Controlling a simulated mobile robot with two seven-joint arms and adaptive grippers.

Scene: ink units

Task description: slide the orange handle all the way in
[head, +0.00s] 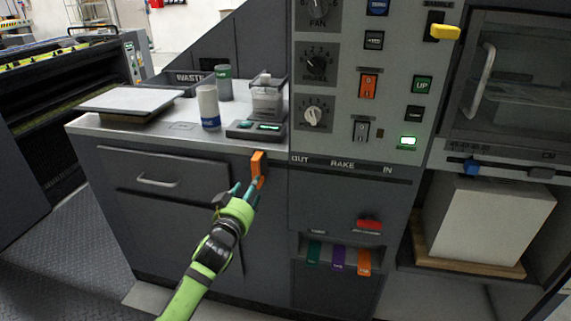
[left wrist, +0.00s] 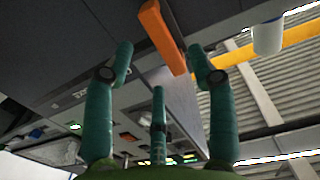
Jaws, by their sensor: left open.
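The orange handle (head: 257,163) stands upright on the dark front just left of the OUT end of the slot strip (head: 342,165), which reads OUT, RAKE, IN. My left gripper (head: 246,186) has teal fingers and sits just below the handle, fingers pointing up towards it. In the left wrist view the orange handle (left wrist: 163,36) runs between the tips of the two outer fingers of the open gripper (left wrist: 161,58), nearer the right one. A third finger is below. Contact cannot be told. My right gripper is not in view.
The knob and switch panel (head: 355,80) rises above the strip. A red button (head: 368,225) and coloured tabs (head: 338,259) are below it. A drawer handle (head: 157,182) is to the left. A white bottle (head: 208,107) and a scale (head: 256,130) stand on the counter above.

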